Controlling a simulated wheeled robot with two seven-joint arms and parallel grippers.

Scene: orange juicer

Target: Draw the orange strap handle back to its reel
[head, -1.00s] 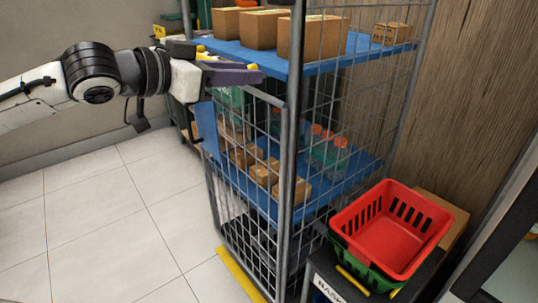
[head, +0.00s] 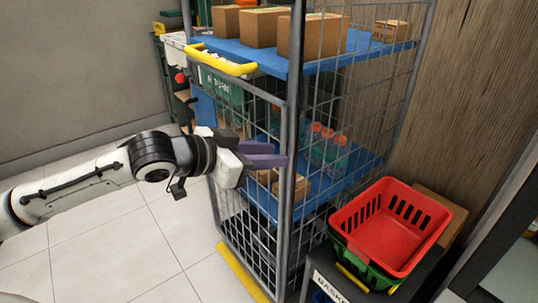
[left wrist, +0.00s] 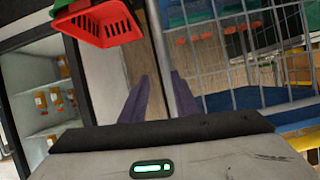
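I cannot make out an orange strap handle or its reel in either view. My left gripper (head: 272,154) is in front of the wire side of the cage trolley (head: 297,110), near its front corner post, below the yellow handle bar (head: 220,61). Whether the fingers touch the mesh cannot be told. My right gripper is in neither view.
Blue shelves (head: 370,58) in the trolley hold cardboard boxes (head: 312,36) and bottles (head: 328,150). A red basket (head: 390,228) stands on a dark stand at the right; it also shows in the left wrist view (left wrist: 100,25). Tiled floor (head: 110,240) at the left is clear.

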